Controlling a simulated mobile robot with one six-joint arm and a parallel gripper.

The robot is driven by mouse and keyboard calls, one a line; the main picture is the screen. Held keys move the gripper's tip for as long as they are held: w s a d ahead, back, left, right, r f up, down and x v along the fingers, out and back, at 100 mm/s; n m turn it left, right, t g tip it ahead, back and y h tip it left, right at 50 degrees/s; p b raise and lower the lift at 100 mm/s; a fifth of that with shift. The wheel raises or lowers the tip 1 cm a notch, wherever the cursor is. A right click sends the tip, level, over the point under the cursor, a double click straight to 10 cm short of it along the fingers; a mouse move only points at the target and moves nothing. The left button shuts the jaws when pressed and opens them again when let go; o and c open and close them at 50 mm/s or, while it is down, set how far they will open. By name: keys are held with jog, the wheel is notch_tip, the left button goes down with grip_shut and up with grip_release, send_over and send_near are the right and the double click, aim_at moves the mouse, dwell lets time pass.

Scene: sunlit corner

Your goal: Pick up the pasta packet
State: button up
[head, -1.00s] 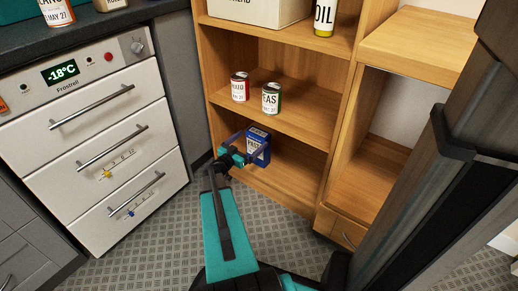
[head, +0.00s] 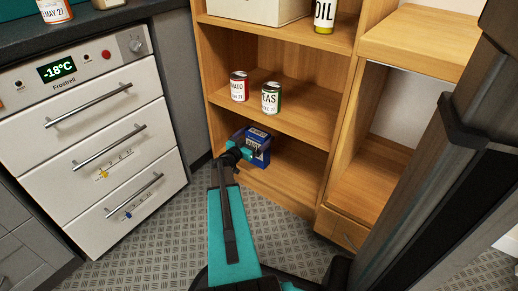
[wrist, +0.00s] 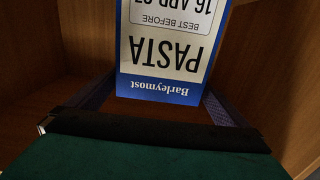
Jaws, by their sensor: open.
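The pasta packet (head: 263,159) is blue with a white label.
The shelf board (head: 300,119) above the packet carries a red-labelled can (head: 239,87) and a green-labelled peas can (head: 271,99). Shelf side walls flank the compartment. A white freezer (head: 85,130) stands to the left. The patterned floor in front is clear.

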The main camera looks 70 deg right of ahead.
aim_at(262, 131)
jog(key=shift+b+x, duration=0.85)
jog(key=shift+x, duration=0.3)
jog(key=shift+b+x, duration=0.45)
jog(key=shift+x, duration=0.65)
jog(key=shift+s, duration=0.15)
jog(key=c, duration=1.8)
jog(key=shift+r, duration=0.2)
jog(key=shift+c, duration=0.2)
